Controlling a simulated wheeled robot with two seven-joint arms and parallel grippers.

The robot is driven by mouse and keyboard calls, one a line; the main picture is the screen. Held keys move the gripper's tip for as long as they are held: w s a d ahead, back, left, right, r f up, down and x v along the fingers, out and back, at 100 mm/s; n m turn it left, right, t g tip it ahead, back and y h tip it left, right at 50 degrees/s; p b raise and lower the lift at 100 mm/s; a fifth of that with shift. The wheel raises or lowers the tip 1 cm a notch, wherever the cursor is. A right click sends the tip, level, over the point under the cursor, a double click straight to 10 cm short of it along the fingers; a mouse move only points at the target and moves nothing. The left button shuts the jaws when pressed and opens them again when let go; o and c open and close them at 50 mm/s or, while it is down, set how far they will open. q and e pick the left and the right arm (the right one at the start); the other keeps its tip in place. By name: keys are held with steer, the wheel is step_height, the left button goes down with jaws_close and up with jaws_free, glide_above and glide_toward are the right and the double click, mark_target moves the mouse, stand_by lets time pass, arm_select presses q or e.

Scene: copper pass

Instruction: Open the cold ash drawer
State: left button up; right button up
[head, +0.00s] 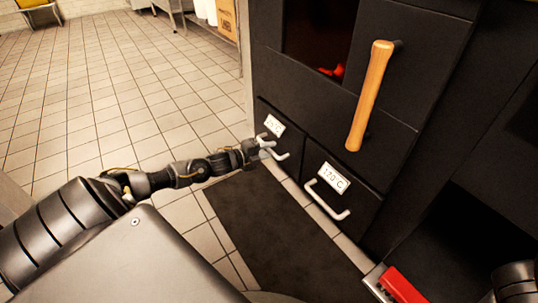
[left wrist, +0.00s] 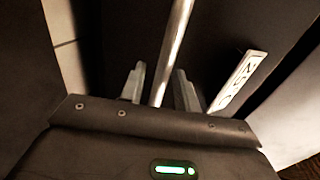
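Two black ash drawers sit side by side low in the black oven. The left drawer (head: 288,152) has a white label that seems to read 25 °C and a pale bar handle (head: 281,156). My left gripper (head: 268,146) is at the left drawer's handle. In the left wrist view, its fingers (left wrist: 160,85) stand open on either side of the handle bar (left wrist: 172,50), with small gaps visible. My right gripper is out of view.
A wooden handle (head: 370,95) is on the oven door above, beside a glowing opening (head: 333,70). A dark mat (head: 280,235) lies on the tiled floor before the drawers. A red object (head: 404,287) is at lower right. Tiled floor at left is open.

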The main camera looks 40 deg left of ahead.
arm_select(q)
steer(key=shift+w+d, duration=0.1)
steer(key=shift+w, duration=0.2)
jaws_close()
steer(key=shift+s, duration=0.15)
